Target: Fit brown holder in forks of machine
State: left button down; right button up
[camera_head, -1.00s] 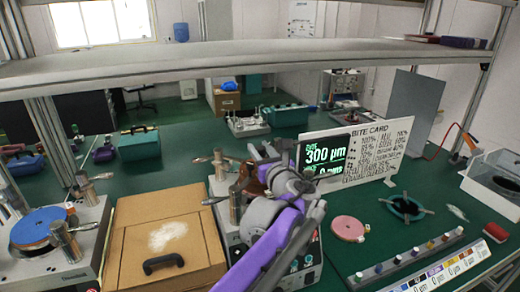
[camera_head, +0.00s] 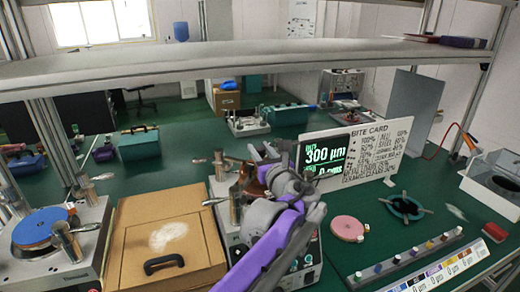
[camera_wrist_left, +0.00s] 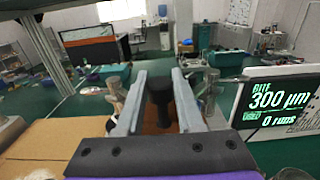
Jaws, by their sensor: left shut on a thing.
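My left gripper (camera_head: 268,156) comes in over the middle machine (camera_head: 226,200). In the left wrist view its two grey fingers (camera_wrist_left: 159,82) are shut on the black knob (camera_wrist_left: 158,92) of the brown holder. The brown holder (camera_head: 255,182) shows partly in the head view, low behind the gripper, close to the machine's upright posts (camera_head: 237,206). In the wrist view a post (camera_wrist_left: 115,92) stands on the left and another (camera_wrist_left: 209,95) on the right of the fingers. The fork contact and the holder's underside are hidden by my gripper and arm. My right gripper is not in view.
A cardboard box (camera_head: 125,235) stands left of the machine, and another machine with a blue disc (camera_head: 40,226) is at far left. A bite card board (camera_head: 370,148) stands close on the right. A pink disc (camera_head: 347,228) and a dark ring (camera_head: 405,208) lie on the green table.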

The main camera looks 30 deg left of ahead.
pick_arm(q)
jog(key=shift+f+b, duration=0.65)
jog(key=shift+f, duration=0.45)
jog(key=shift+c, duration=2.3)
grip_release()
jog(key=v, duration=1.1)
